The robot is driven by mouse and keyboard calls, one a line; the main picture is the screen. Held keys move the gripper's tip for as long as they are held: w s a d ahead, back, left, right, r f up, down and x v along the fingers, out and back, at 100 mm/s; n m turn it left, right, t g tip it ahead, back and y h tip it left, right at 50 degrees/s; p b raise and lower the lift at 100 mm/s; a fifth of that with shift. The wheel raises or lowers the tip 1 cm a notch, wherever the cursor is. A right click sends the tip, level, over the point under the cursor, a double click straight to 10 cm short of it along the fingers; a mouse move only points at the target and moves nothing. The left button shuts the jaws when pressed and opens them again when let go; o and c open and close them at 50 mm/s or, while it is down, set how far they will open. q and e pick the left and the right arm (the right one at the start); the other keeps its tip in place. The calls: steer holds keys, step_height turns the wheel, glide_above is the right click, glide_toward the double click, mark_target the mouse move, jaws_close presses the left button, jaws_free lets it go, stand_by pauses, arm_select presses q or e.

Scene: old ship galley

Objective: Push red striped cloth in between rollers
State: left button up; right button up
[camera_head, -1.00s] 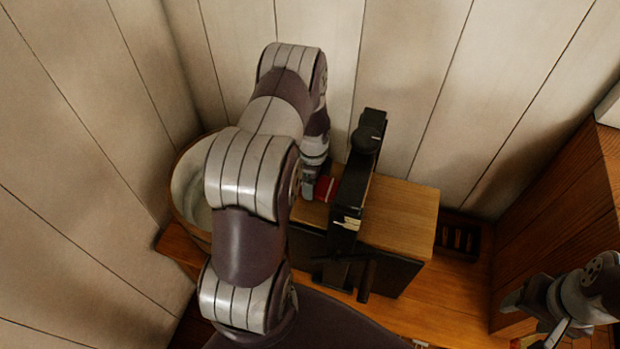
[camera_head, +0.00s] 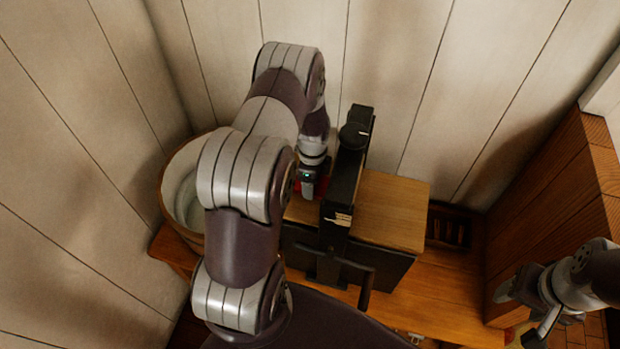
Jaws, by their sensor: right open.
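The red striped cloth (camera_head: 323,186) shows only as a small red patch beside the black roller frame, on its left side. Its stripes cannot be made out. The black roller frame (camera_head: 345,185) stands upright across a wooden board, with a round knob on top and a crank in front. The rollers themselves are mostly hidden. My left gripper (camera_head: 309,190) points down at the red cloth, close to the frame's left side. My arm and the gripper hide most of the cloth, and the finger gap cannot be seen. My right gripper (camera_head: 541,328) is open at the lower right, away from the rollers.
A round wooden tub (camera_head: 170,190) stands left of the rollers, partly behind my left arm. The wooden board (camera_head: 395,210) right of the frame is bare. A dark slatted rack (camera_head: 449,230) lies by the wall. A wooden cabinet (camera_head: 550,200) stands at the right.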

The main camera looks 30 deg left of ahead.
arm_select(q)
steer(key=o, duration=1.5)
steer(key=shift+c, duration=0.2)
step_height(320, 180, up, 13)
steer(key=b, duration=0.3)
steer(key=shift+f, duration=0.2)
